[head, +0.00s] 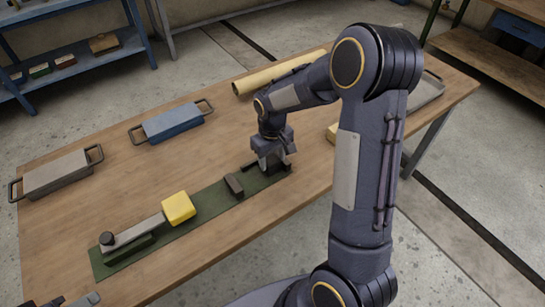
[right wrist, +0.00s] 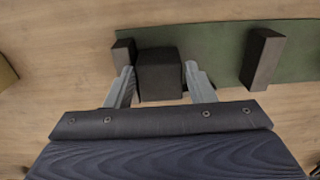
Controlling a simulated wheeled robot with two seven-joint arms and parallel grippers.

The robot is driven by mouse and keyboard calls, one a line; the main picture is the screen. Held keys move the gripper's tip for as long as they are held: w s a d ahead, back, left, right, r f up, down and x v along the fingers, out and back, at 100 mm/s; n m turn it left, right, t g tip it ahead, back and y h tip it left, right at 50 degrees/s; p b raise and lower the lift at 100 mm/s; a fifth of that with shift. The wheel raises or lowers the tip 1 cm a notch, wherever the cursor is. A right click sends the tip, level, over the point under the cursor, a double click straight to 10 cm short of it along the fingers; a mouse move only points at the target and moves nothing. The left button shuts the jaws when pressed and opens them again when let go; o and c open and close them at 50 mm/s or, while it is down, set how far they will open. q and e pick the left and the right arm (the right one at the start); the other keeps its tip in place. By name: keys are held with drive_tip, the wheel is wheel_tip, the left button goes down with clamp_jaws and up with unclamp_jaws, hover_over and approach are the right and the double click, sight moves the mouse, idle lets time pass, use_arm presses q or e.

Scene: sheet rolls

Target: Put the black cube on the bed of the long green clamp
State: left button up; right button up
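The long green clamp lies along the table, and its flat green bed (head: 215,204) runs from lower left to upper right in the head view. A dark upright jaw (head: 234,185) stands on it. My right gripper (head: 270,163) is low over the clamp's right end. In the right wrist view the black cube (right wrist: 160,80) sits between the fingertips of this gripper (right wrist: 160,85), with narrow gaps at its sides; the fingers look open. The cube is at the bed's end, beside a dark end piece (right wrist: 123,52). Its underside is hidden. My left gripper (head: 75,301) only partly shows at the bottom left.
A yellow block (head: 178,208) sits on the clamp nearer its left end, by a grey bar with a black knob (head: 107,239). Behind are a blue handled block (head: 172,122), a grey handled block (head: 57,174) and a tan roll (head: 275,73). My right arm hides part of the table's right side.

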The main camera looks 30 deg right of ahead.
sight(272, 161)
drive_tip(key=o, duration=0.3)
wheel_tip(272, 161, up, 12)
drive_tip(key=s+a+r+m+t+y, duration=0.1)
drive_tip(key=s+a+r+t+y, duration=0.1)
drive_tip(key=s, duration=0.9)
drive_tip(key=s+a+r+m+t+y, duration=0.1)
drive_tip(key=s+a, duration=0.4)
drive_tip(key=s, duration=0.6)
drive_tip(key=r+t, duration=0.1)
drive_tip(key=t, duration=0.1)
drive_tip(key=shift+a+m+t+y+p, duration=0.15)
drive_tip(key=shift+m+t+y+p, duration=0.15)
drive_tip(key=shift+y+p, duration=0.1)
drive_tip(key=shift+s, duration=0.1)
